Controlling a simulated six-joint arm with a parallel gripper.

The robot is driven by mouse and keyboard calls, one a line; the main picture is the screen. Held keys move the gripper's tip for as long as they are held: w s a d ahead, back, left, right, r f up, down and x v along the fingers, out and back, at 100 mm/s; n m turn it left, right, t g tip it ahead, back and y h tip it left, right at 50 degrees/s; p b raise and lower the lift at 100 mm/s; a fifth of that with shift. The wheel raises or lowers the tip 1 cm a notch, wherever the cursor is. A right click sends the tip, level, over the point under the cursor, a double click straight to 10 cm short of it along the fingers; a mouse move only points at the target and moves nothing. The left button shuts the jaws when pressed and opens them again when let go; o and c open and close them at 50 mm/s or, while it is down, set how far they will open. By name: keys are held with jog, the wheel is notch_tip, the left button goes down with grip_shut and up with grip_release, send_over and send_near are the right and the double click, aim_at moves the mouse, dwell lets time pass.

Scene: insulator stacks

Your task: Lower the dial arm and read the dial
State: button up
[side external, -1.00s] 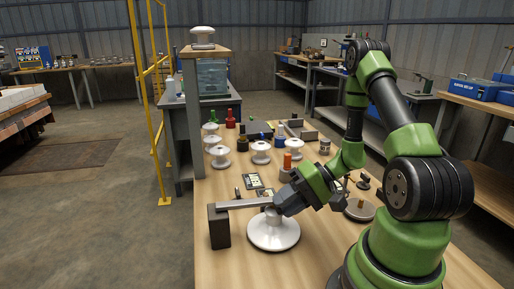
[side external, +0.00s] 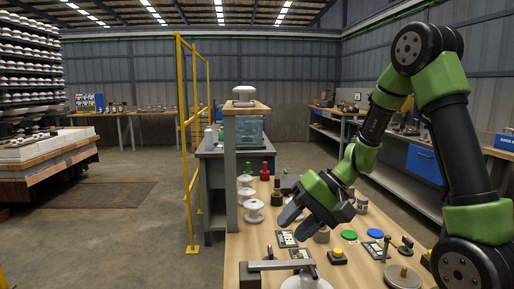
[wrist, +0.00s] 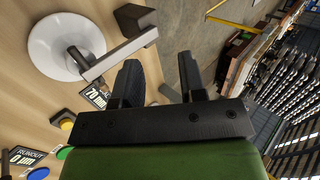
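The dial arm (side external: 282,265) is a flat grey bar running from a dark block (side external: 249,277) over a white insulator (side external: 306,282). In the wrist view the bar (wrist: 118,55) looks level and its end sits by the hub of the white insulator (wrist: 42,48); whether it touches cannot be told. A dark label reading RUNOUT 0 µm (wrist: 22,160) lies at the lower left of the wrist view, and another reads 70 mm (wrist: 97,94). My gripper (wrist: 160,75) is open and empty, raised above the bench apart from the bar; its fingers (side external: 290,212) show in the side view.
A yellow button (side external: 338,256), green disc (side external: 349,235) and blue disc (side external: 375,233) lie on the bench right of the dial arm. Several white insulators (side external: 253,212) stand farther back. A grey post with a shelf (side external: 246,107) rises at the bench's left edge.

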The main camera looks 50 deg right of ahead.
jog(key=w+a+r+g+h, duration=0.2)
jog(key=w+a+g+h, duration=0.5)
jog(key=w+a, duration=0.1)
jog(key=s+r+n+t, duration=0.1)
jog(key=s+r, duration=0.1)
jog(key=r, duration=0.4)
jog(key=s+r+n+t+y, duration=0.1)
jog(key=s+r, duration=0.1)
jog(key=r, duration=0.5)
jog(key=shift+s+d+r, duration=0.2)
jog(key=shift+s, duration=0.2)
dwell(0.4)
dwell(0.3)
jog(key=m+y, duration=0.2)
send_near(315, 272)
jog(key=shift+t, duration=0.3)
jog(key=shift+s+x, duration=0.15)
jog(key=shift+x, duration=1.95)
jog(key=shift+s+x, duration=0.1)
jog(key=shift+x, duration=2.05)
